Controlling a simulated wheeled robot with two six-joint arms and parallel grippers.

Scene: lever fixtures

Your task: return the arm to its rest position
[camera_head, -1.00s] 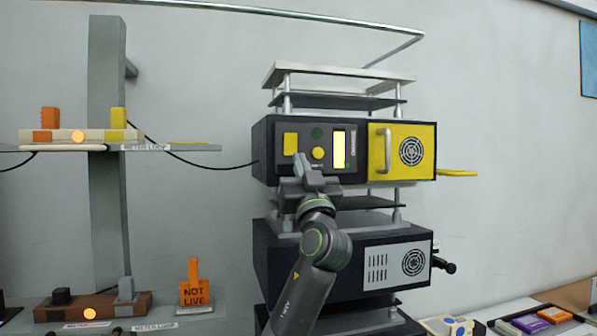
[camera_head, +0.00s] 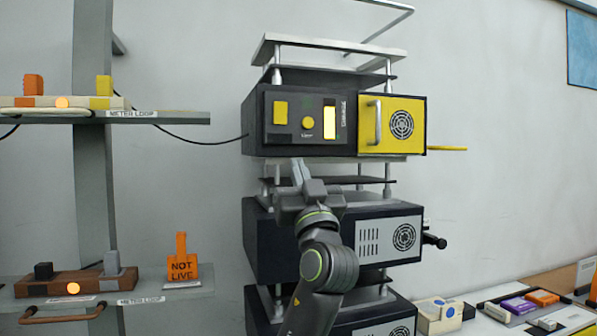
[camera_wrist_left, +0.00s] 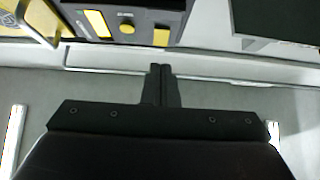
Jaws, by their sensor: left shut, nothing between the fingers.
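My left gripper (camera_head: 298,172) is shut and empty. In the head view it stands in front of the gap between the upper black unit (camera_head: 254,122) and the middle black unit (camera_head: 263,245), below the upper unit's panel. The upper unit has a yellow button, a round yellow knob (camera_head: 308,123), a lit yellow display and a yellow door with a grey handle. In the left wrist view my closed fingers (camera_wrist_left: 161,72) point toward a pale shelf edge, with the knob (camera_wrist_left: 127,28) apart from them. My right gripper is not in view.
A black lever (camera_head: 434,241) sticks out right of the middle unit. Small coloured boxes (camera_head: 520,305) lie on a table at lower right.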

